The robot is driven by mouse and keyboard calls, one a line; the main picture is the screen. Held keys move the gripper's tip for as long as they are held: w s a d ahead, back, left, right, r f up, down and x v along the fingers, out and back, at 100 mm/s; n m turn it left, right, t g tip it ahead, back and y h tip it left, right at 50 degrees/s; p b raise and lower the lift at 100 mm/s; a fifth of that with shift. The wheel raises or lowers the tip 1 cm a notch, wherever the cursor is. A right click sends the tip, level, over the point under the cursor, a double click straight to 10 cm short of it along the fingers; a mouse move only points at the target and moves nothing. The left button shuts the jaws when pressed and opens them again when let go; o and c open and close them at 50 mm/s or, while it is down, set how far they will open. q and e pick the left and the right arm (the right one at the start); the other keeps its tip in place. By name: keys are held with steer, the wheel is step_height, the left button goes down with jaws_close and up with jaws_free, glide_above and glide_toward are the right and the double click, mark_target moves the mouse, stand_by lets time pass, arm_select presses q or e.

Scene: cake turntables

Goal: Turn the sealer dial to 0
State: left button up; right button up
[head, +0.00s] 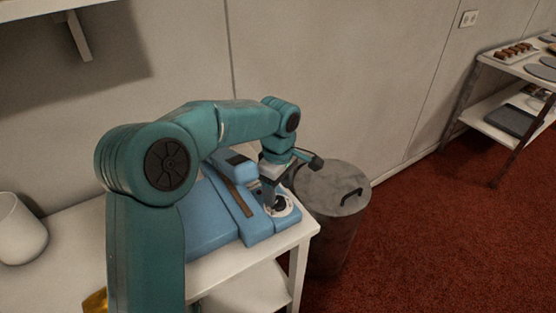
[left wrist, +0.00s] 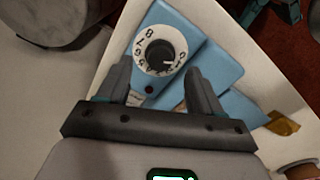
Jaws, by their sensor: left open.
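The blue sealer (head: 212,222) lies on the white table, and its body also shows in the left wrist view (left wrist: 215,72). Its dial (left wrist: 160,50) is a black knob on a white ring with black numbers. In the head view the dial (head: 284,207) is at the sealer's right end, partly covered by my gripper. My left gripper (head: 272,182) is above the dial, pointing down. In the left wrist view its fingers (left wrist: 158,72) are open, apart on either side below the knob, with nothing held. The knob's exact setting is too small to tell. My right gripper is not in view.
A lidded grey metal bin (head: 338,195) stands close by the table's right end (head: 300,235). A white cup-like vessel (head: 20,232) is at the far left of the table. A yellow object (left wrist: 282,123) lies near the sealer. A shelf rack (head: 510,60) stands far right; red floor between is clear.

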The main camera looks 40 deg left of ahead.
mark_target(278, 199)
arm_select(q)
step_height(278, 199, up, 13)
steer(key=p, duration=0.2)
steer(key=shift+r, duration=0.15)
stand_by(0.4)
